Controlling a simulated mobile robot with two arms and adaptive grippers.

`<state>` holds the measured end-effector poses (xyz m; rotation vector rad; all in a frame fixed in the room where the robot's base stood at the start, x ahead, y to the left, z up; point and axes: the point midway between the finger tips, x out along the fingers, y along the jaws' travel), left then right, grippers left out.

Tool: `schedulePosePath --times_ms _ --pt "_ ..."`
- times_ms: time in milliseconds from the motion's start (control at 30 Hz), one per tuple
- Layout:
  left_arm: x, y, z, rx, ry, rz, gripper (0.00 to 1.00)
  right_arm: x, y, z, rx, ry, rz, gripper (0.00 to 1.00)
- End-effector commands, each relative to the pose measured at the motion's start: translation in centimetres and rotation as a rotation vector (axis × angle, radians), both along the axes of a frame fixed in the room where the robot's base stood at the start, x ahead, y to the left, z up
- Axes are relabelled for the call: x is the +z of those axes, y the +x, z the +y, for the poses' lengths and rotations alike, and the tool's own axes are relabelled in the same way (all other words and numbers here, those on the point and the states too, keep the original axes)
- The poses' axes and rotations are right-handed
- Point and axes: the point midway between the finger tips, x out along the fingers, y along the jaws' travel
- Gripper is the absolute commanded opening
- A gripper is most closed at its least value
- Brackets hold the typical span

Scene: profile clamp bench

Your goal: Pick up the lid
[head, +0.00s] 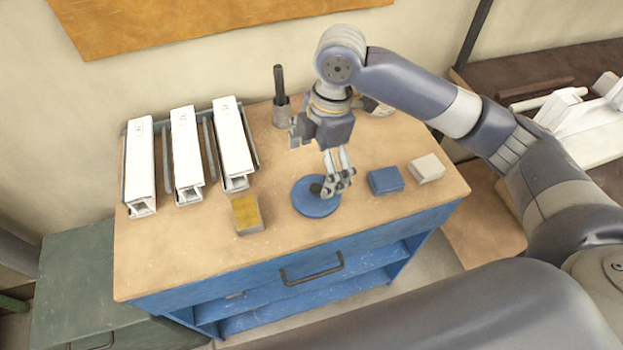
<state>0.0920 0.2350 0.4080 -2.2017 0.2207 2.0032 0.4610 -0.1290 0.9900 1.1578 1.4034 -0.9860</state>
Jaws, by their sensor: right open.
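The lid (308,206) is a round blue disc with a dark knob (316,188) at its middle. It lies flat on the wooden bench top, near the front edge. My right gripper (337,185) points down over the right side of the lid, close to the knob. It is open, and its fingers hide part of the lid. I cannot tell whether a finger touches the knob. My left gripper is not in view.
Blue (385,180) and whitish (426,168) blocks sit right of the lid, a yellow-topped block (247,214) left. Three white profiles (186,150) lie in a rack at the left. A grey cup (281,112) holding a dark rod stands behind. Bare wood lies between.

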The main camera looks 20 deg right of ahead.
Motion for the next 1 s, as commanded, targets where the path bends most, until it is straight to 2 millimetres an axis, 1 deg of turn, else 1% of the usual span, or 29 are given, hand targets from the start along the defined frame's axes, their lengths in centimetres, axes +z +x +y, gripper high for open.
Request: schedulePosePath --times_ms 33,100,167,267,433,500,667,767,900,1000 --pt "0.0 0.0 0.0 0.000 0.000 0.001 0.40 0.6 0.3 -0.5 0.009 -0.013 0.002 1.00" --pt "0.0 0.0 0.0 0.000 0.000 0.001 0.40 1.0 0.3 -0.9 0.021 -0.021 0.008 1.00" --pt "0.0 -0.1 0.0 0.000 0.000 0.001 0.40 0.9 0.3 -1.1 0.026 -0.025 0.012 1.00" --pt "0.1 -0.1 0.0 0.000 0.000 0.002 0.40 -0.2 0.2 -1.0 0.028 -0.027 0.017 1.00" --pt "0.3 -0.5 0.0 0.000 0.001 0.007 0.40 -2.9 0.1 -0.7 0.028 -0.025 0.016 1.00" --pt "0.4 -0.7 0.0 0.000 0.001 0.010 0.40 -3.7 0.1 -0.6 0.028 -0.025 0.014 1.00" --pt "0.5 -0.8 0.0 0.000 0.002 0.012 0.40 -4.7 0.1 -0.5 0.027 -0.026 0.013 1.00" --pt "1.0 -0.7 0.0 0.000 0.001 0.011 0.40 -6.0 0.1 -0.7 0.027 -0.027 0.016 1.00" --pt "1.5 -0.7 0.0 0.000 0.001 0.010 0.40 -8.2 0.2 -0.6 0.027 -0.026 0.015 1.00" --pt "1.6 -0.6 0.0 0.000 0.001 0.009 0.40 -9.2 0.2 -0.5 0.027 -0.024 0.013 1.00"
